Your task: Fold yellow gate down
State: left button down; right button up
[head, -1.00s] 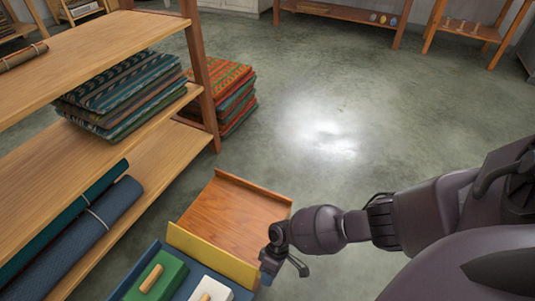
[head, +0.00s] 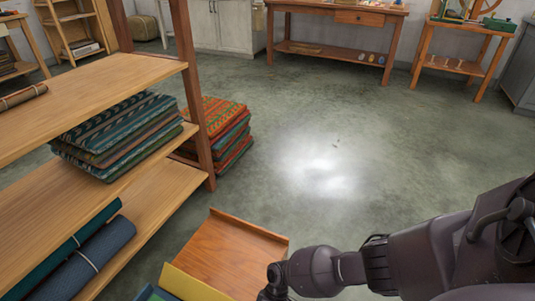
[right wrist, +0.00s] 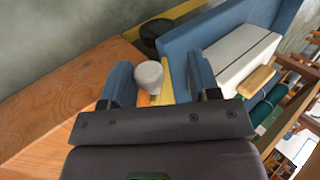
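The yellow gate (head: 192,284) stands upright at the near edge of the brown wooden platform (head: 232,253), low in the head view. In the right wrist view a strip of the yellow gate (right wrist: 167,92) shows beside a pale grey knob (right wrist: 149,75). My right gripper (head: 273,287) is at the gate's right end, cut by the bottom edge of the head view. In the wrist view its blue fingers (right wrist: 160,82) are apart, with the knob between them and gaps visible. My left gripper is not in view.
A blue tray (right wrist: 180,48) beside the gate holds a white block (right wrist: 235,55) with a wooden handle. A dark round part (right wrist: 156,33) is near the knob. Wooden shelves (head: 120,75) with folded textiles stand at left. The floor (head: 330,130) beyond is clear.

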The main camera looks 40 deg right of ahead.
jog(key=shift+w+r, duration=0.1)
jog(key=shift+w+d+r, duration=0.1)
jog(key=shift+d+r, duration=0.15)
jog(key=shift+r, duration=0.05)
pick_arm(q)
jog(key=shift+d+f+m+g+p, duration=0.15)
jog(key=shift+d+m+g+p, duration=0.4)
jog(key=shift+p, duration=1.2)
pick_arm(e)
jog(key=v, duration=0.9)
jog(key=shift+d+r, duration=0.2)
jog(key=shift+r, duration=0.15)
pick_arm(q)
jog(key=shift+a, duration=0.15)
